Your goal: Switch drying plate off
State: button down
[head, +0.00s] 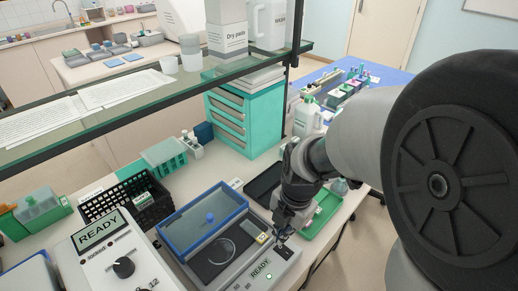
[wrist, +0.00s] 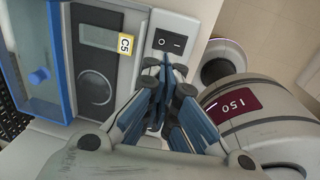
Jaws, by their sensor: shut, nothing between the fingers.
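The drying plate (head: 235,270) is a grey device with a blue-framed clear lid, a dark plate with a round ring, a display reading READY and a small lit green light. It also shows in the wrist view (wrist: 95,55), with a C5 tag. Its black rocker switch (wrist: 170,43) carries a circle and a dash; it also shows in the head view (head: 284,252). I cannot tell which side is pressed. My gripper (head: 282,236) is shut and empty. In the wrist view its fingertips (wrist: 172,78) are close to the switch; contact cannot be told.
A white device with a knob (head: 122,266) and its own READY display stands left. A black basket (head: 115,205) and a green tray (head: 325,215) flank the plate. A glass shelf (head: 130,95) hangs behind. A rounded grey body with a dark red display (wrist: 236,102) is right.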

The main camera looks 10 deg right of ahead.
aim_at(278, 251)
jog(key=f, duration=0.2)
jog(key=f+b, duration=0.1)
jog(key=f, duration=0.2)
jog(key=f+b, duration=0.1)
jog(key=f, duration=0.1)
jog(key=shift+w+a+f, duration=0.15)
jog(key=shift+w+a, duration=0.1)
jog(key=shift+w, duration=0.1)
jog(key=shift+w+a+f+g+p, duration=0.1)
jog(key=shift+a+f+g+p, duration=0.1)
jog(key=shift+g+p, duration=0.35)
jog(key=shift+w+f, duration=0.1)
jog(key=shift+d, duration=0.1)
jog(key=shift+s+d+r, duration=0.2)
jog(key=shift+s+d, duration=0.25)
jog(key=shift+s, duration=0.25)
